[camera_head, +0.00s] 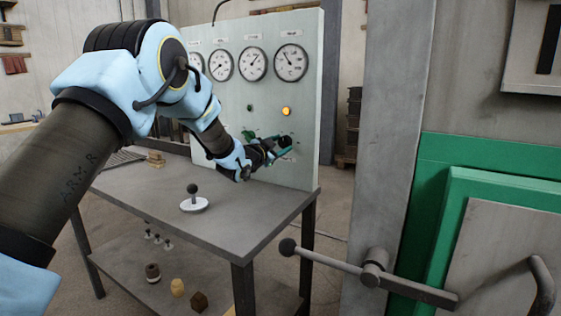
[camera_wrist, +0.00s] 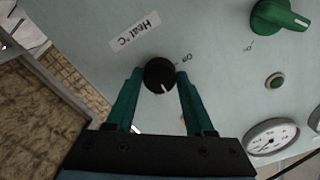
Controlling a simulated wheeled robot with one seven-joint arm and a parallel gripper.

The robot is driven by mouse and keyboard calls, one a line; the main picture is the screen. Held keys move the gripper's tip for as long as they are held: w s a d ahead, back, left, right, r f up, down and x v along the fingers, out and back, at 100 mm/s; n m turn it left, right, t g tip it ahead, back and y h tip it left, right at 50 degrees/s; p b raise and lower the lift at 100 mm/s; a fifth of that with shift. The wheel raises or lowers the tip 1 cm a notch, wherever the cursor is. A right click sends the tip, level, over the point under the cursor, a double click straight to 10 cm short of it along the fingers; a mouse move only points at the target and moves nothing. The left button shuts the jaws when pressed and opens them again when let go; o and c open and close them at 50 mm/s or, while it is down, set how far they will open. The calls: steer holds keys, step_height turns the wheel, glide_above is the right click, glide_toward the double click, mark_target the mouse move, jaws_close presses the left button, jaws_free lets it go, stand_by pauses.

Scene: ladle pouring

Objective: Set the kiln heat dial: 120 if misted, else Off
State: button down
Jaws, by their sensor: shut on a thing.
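The heat dial is a round black knob (camera_wrist: 159,75) on the pale control panel, beside a tilted "Heat °C" label (camera_wrist: 135,32). My gripper (camera_wrist: 158,80) has its green fingers on either side of the knob and is shut on it. A white pointer mark on the knob points toward the bottom of the wrist view. A small scale mark (camera_wrist: 187,57) shows near the knob, too small to read surely. In the head view, my gripper (camera_head: 281,146) is at the panel's lower right and partly hides the dial. I see no clear sign of mist.
The panel (camera_head: 305,90) carries several gauges, a lit amber lamp (camera_head: 286,111) and a green knob (camera_wrist: 279,17). A small black-knobbed lever on a white base (camera_head: 194,204) stands on the grey table (camera_head: 245,215). A green-framed door (camera_head: 500,180) with a bar handle (camera_head: 330,265) is at right.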

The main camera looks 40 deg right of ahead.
steer(key=m+b, duration=0.1)
steer(key=b, duration=0.1)
steer(key=m+b, duration=0.2)
steer(key=b, duration=0.1)
steer(key=shift+f+m, duration=0.2)
steer(key=shift+m, duration=0.1)
steer(key=shift+r+m+b, duration=0.15)
steer(key=shift+m+b, duration=0.35)
steer(key=shift+c, duration=1.4)
jaws_free()
steer(key=shift+r, duration=0.1)
steer(key=b+v, duration=0.1)
steer(key=v, duration=0.9)
steer(key=shift+a+b, duration=0.4)
